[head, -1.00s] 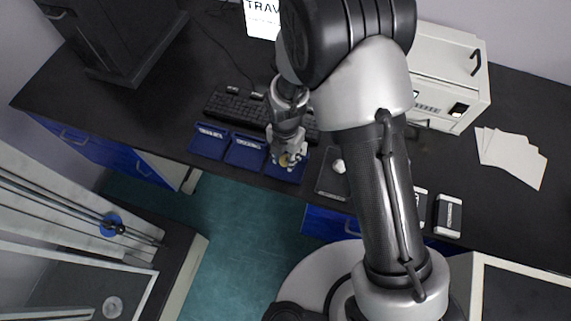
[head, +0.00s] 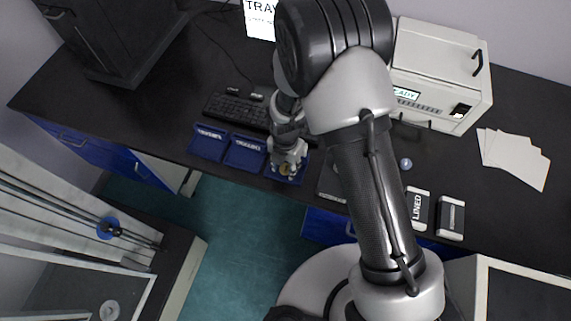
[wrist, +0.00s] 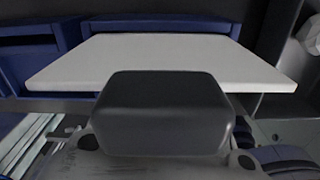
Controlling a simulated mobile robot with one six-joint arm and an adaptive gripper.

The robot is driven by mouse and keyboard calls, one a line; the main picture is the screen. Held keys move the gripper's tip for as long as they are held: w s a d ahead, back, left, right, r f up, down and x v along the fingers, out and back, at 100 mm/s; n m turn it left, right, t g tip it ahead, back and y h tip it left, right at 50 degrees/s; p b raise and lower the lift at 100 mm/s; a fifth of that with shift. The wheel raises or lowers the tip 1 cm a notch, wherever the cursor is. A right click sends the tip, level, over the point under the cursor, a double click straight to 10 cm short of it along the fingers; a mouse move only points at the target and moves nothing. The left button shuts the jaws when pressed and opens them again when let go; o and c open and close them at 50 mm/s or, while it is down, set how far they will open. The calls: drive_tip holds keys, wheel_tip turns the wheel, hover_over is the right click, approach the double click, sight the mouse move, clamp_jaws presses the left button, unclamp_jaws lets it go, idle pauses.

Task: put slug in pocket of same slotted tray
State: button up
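Three blue trays with white labels stand in a row near the front edge of the bench: the left tray (head: 208,143), the middle tray (head: 245,152) and the right tray (head: 272,172). My gripper (head: 287,168) points down over the right tray and covers much of it. A small tan-yellow piece (head: 285,169), perhaps the slug, shows between the fingertips. I cannot tell whether the fingers press on it or whether it lies in a pocket. In the wrist view, a dark block and a pale plate (wrist: 70,72) fill the middle, hiding the fingertips.
A keyboard (head: 236,110) lies behind the trays. A dark flat plate (head: 330,186) lies right of the right tray, partly behind my arm. A white instrument (head: 440,65), white sheets (head: 512,160) and two small boxes, one marked LINED (head: 418,208), are at right.

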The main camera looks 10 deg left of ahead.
wheel_tip(320, 180, up, 12)
drive_tip(key=p, duration=0.3)
drive_tip(key=shift+r, duration=0.15)
drive_tip(key=shift+r, duration=0.1)
wheel_tip(320, 180, up, 12)
drive_tip(key=m+t, duration=0.1)
drive_tip(key=m, duration=0.7)
hover_over(286, 168)
drive_tip(key=w+d, duration=0.1)
drive_tip(key=d, duration=0.5)
drive_tip(key=s+d+r+m+t, duration=0.1)
drive_tip(key=s+d+r+m, duration=0.1)
drive_tip(key=d+r+m, duration=0.45)
drive_tip(key=s+d+r+m+t, duration=0.2)
drive_tip(key=s+d+r+m, duration=0.8)
drive_tip(key=m, duration=0.8)
drive_tip(key=s+d, duration=0.1)
drive_tip(key=s, duration=0.2)
drive_tip(key=shift+s+t, duration=0.3)
drive_tip(key=shift+s, duration=0.1)
drive_tip(key=shift+d+f, duration=0.1)
